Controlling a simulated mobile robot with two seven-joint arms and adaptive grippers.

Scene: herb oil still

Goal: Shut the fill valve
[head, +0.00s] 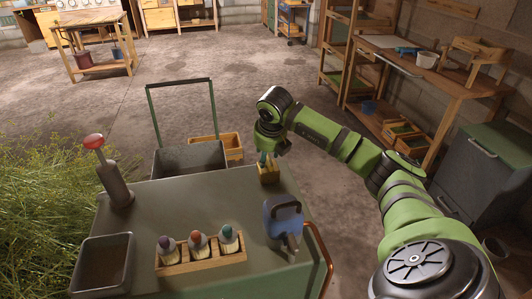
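I cannot clearly pick out a fill valve in the head view. A dark upright cylinder with a red knob (93,141) stands at the left rear of the grey-green cart top (200,195). A blue device (284,216) with a handle-like top sits at the cart's right side, near a copper-coloured pipe (321,250). My green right arm reaches in from the right; its dark wrist end (270,140) hangs over the cart's rear right, by a small wooden holder (269,174). Its fingers do not show clearly. My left gripper is not in view.
A wooden rack (205,260) with several capped bottles and a grey open bin (103,265) are on the cart's front. A grey tub (190,158) lies behind. Cut herbs (40,215) fill the left.

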